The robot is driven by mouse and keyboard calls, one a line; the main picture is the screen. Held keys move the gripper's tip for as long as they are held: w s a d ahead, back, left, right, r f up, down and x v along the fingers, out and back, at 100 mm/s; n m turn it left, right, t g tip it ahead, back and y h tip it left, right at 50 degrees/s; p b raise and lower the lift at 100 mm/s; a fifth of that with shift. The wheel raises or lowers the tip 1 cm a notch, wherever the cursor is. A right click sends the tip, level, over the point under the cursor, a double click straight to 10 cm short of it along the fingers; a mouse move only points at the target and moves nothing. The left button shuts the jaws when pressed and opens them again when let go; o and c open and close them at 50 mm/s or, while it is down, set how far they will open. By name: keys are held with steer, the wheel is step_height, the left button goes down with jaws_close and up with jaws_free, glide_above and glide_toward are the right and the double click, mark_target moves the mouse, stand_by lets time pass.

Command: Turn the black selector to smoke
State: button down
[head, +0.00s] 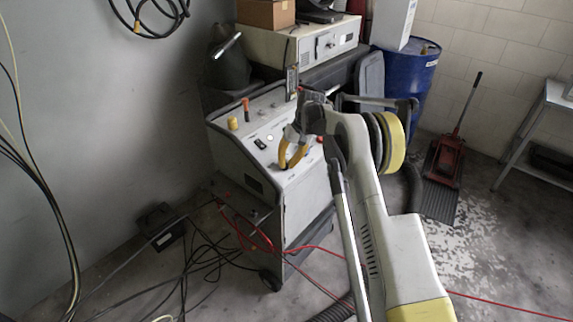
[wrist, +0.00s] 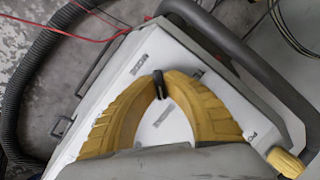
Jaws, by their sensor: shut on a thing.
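The black selector (wrist: 159,84) is a small dark knob on the white sloped panel (wrist: 185,128) of a machine. In the wrist view my gripper (wrist: 160,86) has its two yellow fingers closed around it, the tips meeting on either side. Small printed labels lie on the panel beside the fingers, one above left and one between them, too blurred to read surely. In the head view my gripper (head: 287,166) reaches down to the panel's right part, and its fingers hide the selector.
A yellow knob (wrist: 285,162) sits at the panel's corner. A blue barrel (head: 412,72) and red floor jack (head: 445,160) stand right. Cables (head: 205,255) lie on the floor.

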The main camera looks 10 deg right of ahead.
steer(key=c, duration=1.5)
jaws_free()
steer(key=v, duration=1.2)
